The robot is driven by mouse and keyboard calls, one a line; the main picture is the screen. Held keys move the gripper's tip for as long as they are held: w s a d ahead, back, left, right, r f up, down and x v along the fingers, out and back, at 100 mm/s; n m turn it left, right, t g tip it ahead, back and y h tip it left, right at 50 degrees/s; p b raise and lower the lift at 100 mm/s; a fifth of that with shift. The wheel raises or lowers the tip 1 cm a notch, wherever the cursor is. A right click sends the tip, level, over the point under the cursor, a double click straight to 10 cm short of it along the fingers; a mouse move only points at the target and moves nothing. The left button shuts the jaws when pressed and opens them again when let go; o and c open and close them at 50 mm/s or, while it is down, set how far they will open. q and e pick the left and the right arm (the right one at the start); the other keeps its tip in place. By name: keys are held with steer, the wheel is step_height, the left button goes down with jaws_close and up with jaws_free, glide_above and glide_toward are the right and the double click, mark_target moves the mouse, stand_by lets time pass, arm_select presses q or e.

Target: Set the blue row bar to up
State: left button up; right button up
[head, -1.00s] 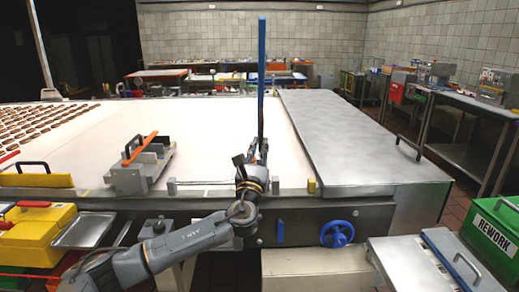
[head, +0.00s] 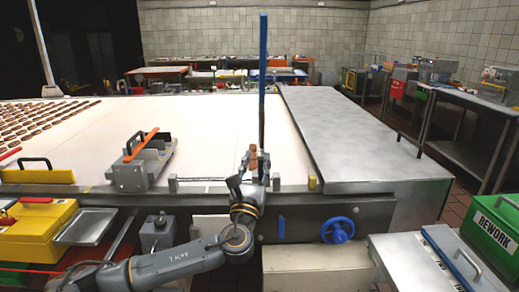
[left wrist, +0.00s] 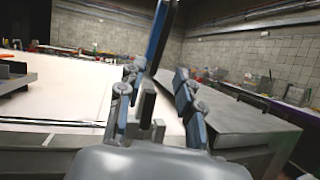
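The blue row bar (head: 263,45) stands upright at the front edge of the white conveyor belt, blue above and dark lower down. It also shows in the left wrist view (left wrist: 159,35), leaning slightly to the right. My left gripper (head: 257,172) is at the foot of the bar, its fingers spread. In the left wrist view the open fingers (left wrist: 155,95) stand on either side of the bar's dark lower part, with gaps visible. Whether the bar is touched at its base is hidden. My right gripper is not in view.
A steel cover (head: 350,140) lies to the right. A blue handwheel (head: 337,230) is on the front panel. A yellow box (head: 38,232) and green REWORK box (head: 496,226) flank the front.

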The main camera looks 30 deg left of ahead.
arm_select(q)
steer(key=v, duration=0.5)
steer(key=shift+s+d+f, duration=0.1)
steer(key=shift+s, duration=0.1)
